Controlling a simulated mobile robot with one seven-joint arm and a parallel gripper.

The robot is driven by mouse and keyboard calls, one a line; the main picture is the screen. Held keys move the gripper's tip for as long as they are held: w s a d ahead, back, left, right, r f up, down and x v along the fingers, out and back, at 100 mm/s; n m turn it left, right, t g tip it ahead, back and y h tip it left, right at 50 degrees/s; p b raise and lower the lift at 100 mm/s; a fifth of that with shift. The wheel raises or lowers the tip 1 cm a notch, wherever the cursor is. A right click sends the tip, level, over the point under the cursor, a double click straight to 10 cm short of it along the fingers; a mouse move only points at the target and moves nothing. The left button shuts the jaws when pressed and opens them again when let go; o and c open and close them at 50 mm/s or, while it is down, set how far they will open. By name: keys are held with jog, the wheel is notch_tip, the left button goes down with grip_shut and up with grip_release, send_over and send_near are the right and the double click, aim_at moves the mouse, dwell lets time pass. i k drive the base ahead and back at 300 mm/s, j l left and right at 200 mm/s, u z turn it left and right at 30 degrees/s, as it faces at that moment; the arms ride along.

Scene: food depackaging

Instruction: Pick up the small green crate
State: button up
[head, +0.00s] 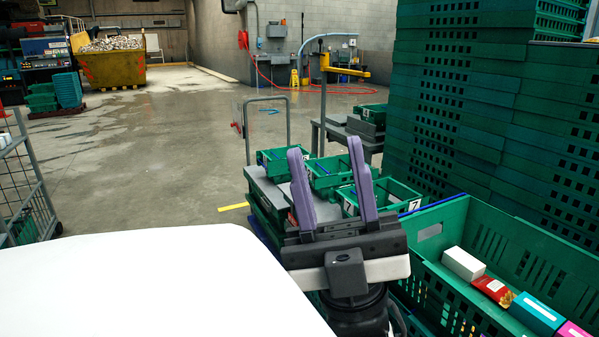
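Several small green crates stand beyond my gripper on a grey-topped cart or stack. One small green crate (273,163) is at the back left, and a second small green crate (327,181) is in the middle, partly behind the fingers. A third small green crate (399,191), with white labels marked 7, is at the right. The frame does not show which one the task names. My gripper (327,150) has two purple fingers pointing up and spread apart. It is open, with nothing seen between them. It hides parts of the crates; its distance from them is unclear.
A large green crate (430,231) at right holds a white box (463,264), a red packet (493,290) and a teal box (538,313). Tall green crate stacks (440,110) block the right. A wire cage trolley (22,185) stands left. The concrete floor (150,170) is open at left centre.

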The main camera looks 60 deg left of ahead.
aim_at(320, 182)
jog(key=j+u, duration=0.1)
jog(key=u, duration=1.45)
jog(key=i+j+u, duration=0.7)
jog(key=i+u, duration=0.35)
jog(key=i, duration=0.2)
jog(key=i+u, duration=0.35)
jog(key=i+j+z, duration=0.15)
jog(key=i, duration=0.5)
jog(key=i+j+z, duration=0.15)
jog(key=i, duration=0.5)
jog(key=i+z, duration=0.35)
jog(key=i+j+z, duration=0.1)
jog(key=z, duration=0.3)
jog(key=i+j+z, duration=0.2)
jog(key=z, duration=0.15)
jog(key=i+j+z, duration=0.1)
jog(key=z, duration=0.35)
jog(key=i+j+z, duration=0.15)
jog(key=z, duration=0.3)
jog(key=i+j+z, duration=0.1)
jog(key=j+z, duration=0.15)
jog(key=z, duration=0.2)
jog(key=j+z, duration=0.25)
jog(key=z, duration=0.25)
jog(key=j+z, duration=0.25)
jog(key=z, duration=0.2)
jog(key=i, duration=0.05)
